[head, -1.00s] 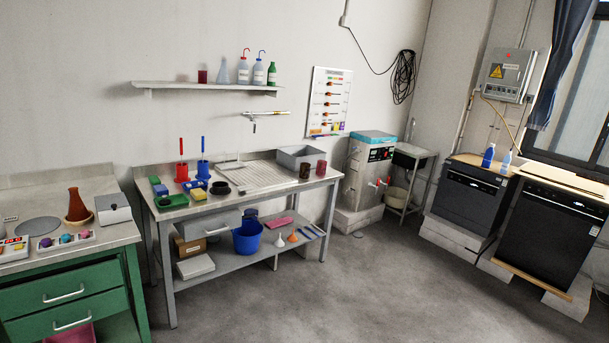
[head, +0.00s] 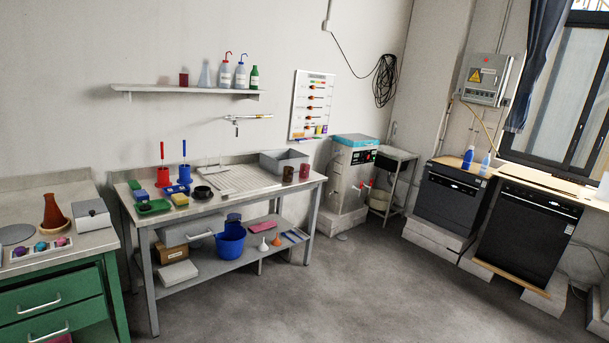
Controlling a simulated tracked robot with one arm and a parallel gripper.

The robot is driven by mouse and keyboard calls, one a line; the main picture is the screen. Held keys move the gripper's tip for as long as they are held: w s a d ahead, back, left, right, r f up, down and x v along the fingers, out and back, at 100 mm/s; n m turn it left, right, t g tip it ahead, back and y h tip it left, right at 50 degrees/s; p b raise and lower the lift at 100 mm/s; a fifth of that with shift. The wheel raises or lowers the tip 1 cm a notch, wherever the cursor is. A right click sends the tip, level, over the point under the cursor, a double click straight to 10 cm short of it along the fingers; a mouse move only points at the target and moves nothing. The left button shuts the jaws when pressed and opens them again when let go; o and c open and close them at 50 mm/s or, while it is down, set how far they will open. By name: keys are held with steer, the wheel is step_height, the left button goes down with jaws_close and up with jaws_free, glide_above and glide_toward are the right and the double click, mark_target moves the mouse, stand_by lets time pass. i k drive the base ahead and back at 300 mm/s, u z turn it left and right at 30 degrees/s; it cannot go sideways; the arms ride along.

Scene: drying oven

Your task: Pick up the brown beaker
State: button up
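A small brown beaker (head: 288,174) stands upright near the right end of the grey metal sink table (head: 300,196). A dark red beaker (head: 304,171) stands just to its right, and a grey basin (head: 283,160) is behind the two. Another dark red beaker (head: 184,78) stands on the wall shelf. My gripper is not in view, and nothing in the view shows what it holds.
A green drawer bench (head: 45,290) with a brown flask (head: 53,212) stands at the left. The lower shelf holds a blue bucket (head: 230,243). A steel unit (head: 348,175) stands right of the table. The grey floor (head: 340,290) in front is open.

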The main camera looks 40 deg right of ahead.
mark_target(288, 171)
steer(key=z, duration=0.4)
steer(key=i, duration=1)
steer(key=z, duration=0.9)
steer(key=i, duration=1.65)
steer(key=u, duration=0.15)
steer(key=i, duration=1.65)
steer(key=u, duration=0.9)
steer(key=i, duration=0.4)
steer(key=k, duration=0.9)
steer(key=u, duration=0.15)
steer(key=i, duration=0.5)
